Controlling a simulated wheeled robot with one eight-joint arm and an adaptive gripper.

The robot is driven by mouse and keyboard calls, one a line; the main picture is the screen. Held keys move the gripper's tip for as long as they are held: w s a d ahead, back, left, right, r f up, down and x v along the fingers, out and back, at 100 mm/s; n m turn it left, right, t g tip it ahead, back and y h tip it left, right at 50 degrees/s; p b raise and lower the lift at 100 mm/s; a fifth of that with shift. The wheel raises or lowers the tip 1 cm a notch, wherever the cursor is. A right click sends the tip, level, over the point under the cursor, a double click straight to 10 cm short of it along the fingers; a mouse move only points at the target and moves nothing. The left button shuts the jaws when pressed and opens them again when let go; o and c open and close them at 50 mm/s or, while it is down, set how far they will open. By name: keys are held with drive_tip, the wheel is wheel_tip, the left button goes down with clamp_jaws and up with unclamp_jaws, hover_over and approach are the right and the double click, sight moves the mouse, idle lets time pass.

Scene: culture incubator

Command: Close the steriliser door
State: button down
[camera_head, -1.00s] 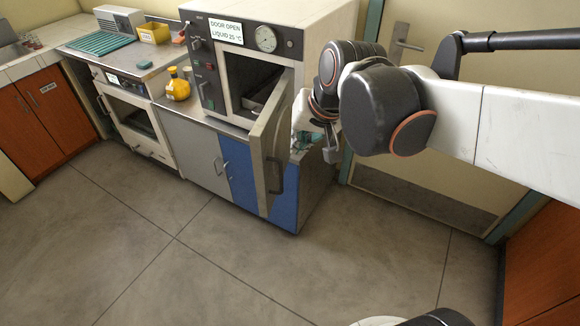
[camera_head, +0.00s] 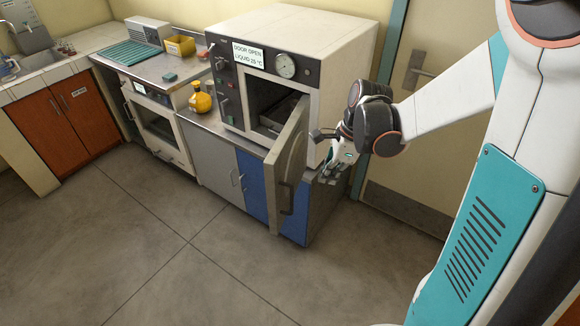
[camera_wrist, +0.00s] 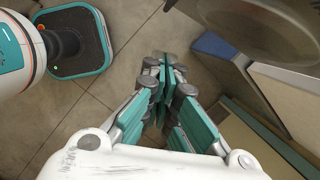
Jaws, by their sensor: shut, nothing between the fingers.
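The steriliser (camera_head: 250,55) stands on the counter at the back, with its label reading "DOOR OPEN". Its door (camera_head: 292,150) stands wide open, swung out from the right side of the opening. The door's handle (camera_head: 287,198) shows low on the face turned to the right. My gripper (camera_head: 328,174) is just right of the door, beside the steriliser's right side; I cannot tell whether it touches the door. In the wrist view my gripper (camera_wrist: 164,75) has its fingers together, with nothing between them. A grey panel, perhaps the door (camera_wrist: 290,28), shows at the upper right there.
A yellow flask (camera_head: 201,100) stands on the counter left of the steriliser. A blue cabinet front (camera_head: 252,182) is below the door. A room door with a lever handle (camera_head: 420,72) is behind my arm. The floor (camera_head: 150,240) in front is clear.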

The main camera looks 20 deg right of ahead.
drive_tip(key=w+a+f+b, duration=0.1)
drive_tip(key=a+f+b, duration=0.1)
drive_tip(key=f, duration=0.3)
drive_tip(key=w+a+f+m+b, duration=0.1)
drive_tip(key=a+f, duration=0.2)
drive_tip(key=f, duration=0.2)
drive_tip(key=shift+w+a+b, duration=0.25)
drive_tip(key=shift+w+b, duration=0.1)
drive_tip(key=shift+f, duration=0.1)
